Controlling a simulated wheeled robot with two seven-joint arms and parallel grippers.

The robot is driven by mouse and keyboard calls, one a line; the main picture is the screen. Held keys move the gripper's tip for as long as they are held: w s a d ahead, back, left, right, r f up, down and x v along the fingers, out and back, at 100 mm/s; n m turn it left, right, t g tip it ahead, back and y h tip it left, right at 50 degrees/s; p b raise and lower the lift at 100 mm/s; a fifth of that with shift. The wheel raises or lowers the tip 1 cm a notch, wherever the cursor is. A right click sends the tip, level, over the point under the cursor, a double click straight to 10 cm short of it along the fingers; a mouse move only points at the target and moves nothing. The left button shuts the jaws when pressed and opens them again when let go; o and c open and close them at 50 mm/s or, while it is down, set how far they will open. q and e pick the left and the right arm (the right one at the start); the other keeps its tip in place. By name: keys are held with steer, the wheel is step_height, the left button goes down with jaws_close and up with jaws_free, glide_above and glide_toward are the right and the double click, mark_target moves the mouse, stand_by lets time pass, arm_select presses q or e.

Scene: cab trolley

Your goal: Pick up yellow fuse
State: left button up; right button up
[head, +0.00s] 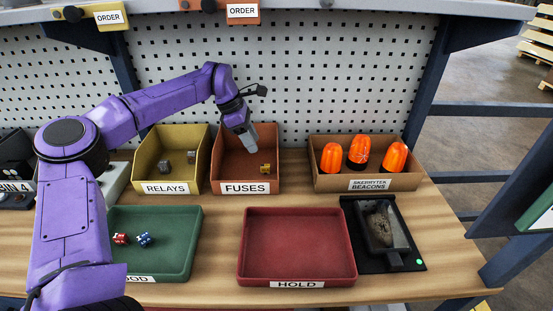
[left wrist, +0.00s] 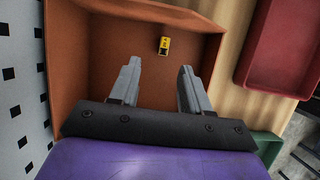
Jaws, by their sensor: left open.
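The yellow fuse (head: 265,168) lies on the floor of the orange-brown FUSES bin (head: 245,188), toward its right side. In the left wrist view the yellow fuse (left wrist: 164,46) shows with a dark part at one end, beyond the fingertips and between their lines. My left gripper (head: 250,150) reaches down into the FUSES bin from above. Its two grey fingers are apart and empty in the left wrist view (left wrist: 158,65). The fuse is apart from the fingers. My right gripper is not in view.
The bin's walls (left wrist: 70,60) surround the fingers. The RELAYS bin (head: 166,188) with grey relays stands left, and a box of orange beacons (head: 367,183) right. In front are a green tray (head: 190,215) with red and blue pieces, an empty red HOLD tray (head: 297,283) and a black scale (head: 408,263).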

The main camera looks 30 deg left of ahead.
arm_select(q)
steer(key=p, duration=0.1)
glide_above(265, 165)
steer(key=s+a, duration=0.2)
steer(key=f, duration=0.4)
steer(key=shift+w+d+f, duration=0.1)
steer(key=shift+w+d, duration=0.05)
steer(key=shift+w, duration=0.1)
steer(key=p+x, duration=0.1)
steer(key=x, duration=0.1)
steer(key=p+x, duration=0.1)
steer(key=x, duration=0.2)
steer(key=shift+w, duration=0.25)
steer(key=shift+s, duration=0.1)
steer(key=shift+f, duration=0.1)
jaws_close()
